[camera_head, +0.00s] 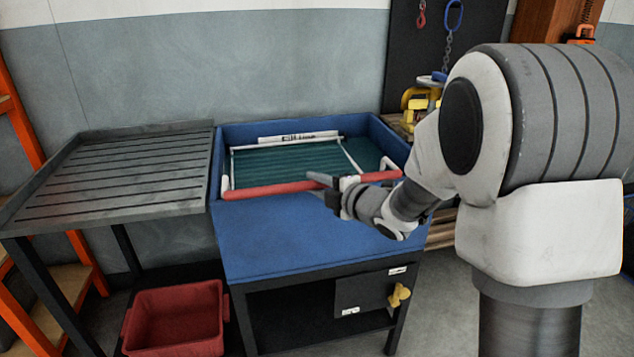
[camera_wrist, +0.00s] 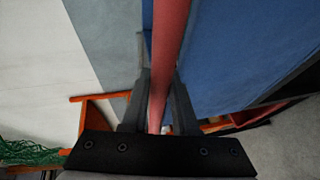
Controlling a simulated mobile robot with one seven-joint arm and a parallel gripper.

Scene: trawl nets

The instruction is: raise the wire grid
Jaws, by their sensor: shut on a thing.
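The wire grid (camera_head: 349,158) lies in the blue tub (camera_head: 300,237). Its white frame and red front bar (camera_head: 268,189) show in the head view, and green ribbed or wet-looking surface fills the space inside the frame. My gripper (camera_head: 338,186) is at the front of the tub, right of the bar's middle. In the wrist view the red bar (camera_wrist: 168,50) runs between the two fingers of my gripper (camera_wrist: 159,95), which is shut on it. Part of the bar is hidden behind the gripper in the head view.
A grey slatted draining table (camera_head: 125,168) stands against the tub's left side. A red crate (camera_head: 175,318) sits on the floor below. A yellow valve handle (camera_head: 399,295) is on the tub's stand. A sign reading "Fill line" (camera_head: 298,138) is at the tub's back.

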